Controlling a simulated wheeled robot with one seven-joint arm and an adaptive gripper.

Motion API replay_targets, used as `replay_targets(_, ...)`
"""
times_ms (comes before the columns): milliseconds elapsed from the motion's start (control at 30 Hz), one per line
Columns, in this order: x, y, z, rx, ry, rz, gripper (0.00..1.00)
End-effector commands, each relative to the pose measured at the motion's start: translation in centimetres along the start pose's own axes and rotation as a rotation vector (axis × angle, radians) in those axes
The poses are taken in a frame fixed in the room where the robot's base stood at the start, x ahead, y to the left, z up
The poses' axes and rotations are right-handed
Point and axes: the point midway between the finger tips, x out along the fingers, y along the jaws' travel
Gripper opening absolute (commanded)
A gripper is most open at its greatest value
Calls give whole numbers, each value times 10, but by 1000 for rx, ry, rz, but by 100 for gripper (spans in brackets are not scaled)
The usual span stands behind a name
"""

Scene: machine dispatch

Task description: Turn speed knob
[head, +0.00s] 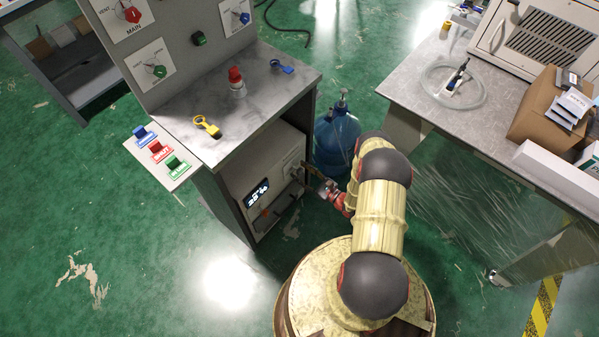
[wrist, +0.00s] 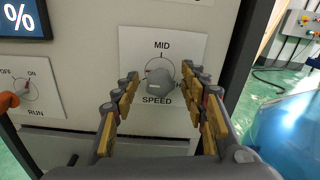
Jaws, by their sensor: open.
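The speed knob (wrist: 160,84) is a grey knob on a white plate (wrist: 134,39) marked MID and SPEED. It sits on the front of a light-coloured machine (head: 274,160) under the grey bench. In the wrist view my gripper (wrist: 158,82) is open, with one finger to the left and one to the right of the knob. I cannot tell whether either finger touches it. In the head view my gripper (head: 309,171) is at the machine's front right, and it hides the knob.
A percent display (wrist: 22,18) and a RUN switch plate (wrist: 28,90) with an orange handle are left of the knob. A blue water bottle (head: 337,135) stands right of the machine, near my arm. The bench top (head: 224,122) is above. Green floor is open at left.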

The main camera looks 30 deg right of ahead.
Motion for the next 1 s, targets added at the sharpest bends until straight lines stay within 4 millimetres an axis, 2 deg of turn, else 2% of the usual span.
replay_targets(133,8,1,0,0,0,1,44)
replay_targets(400,9,0,0,1,0,0,43)
replay_targets(1000,8,1,0,2,0,1,9)
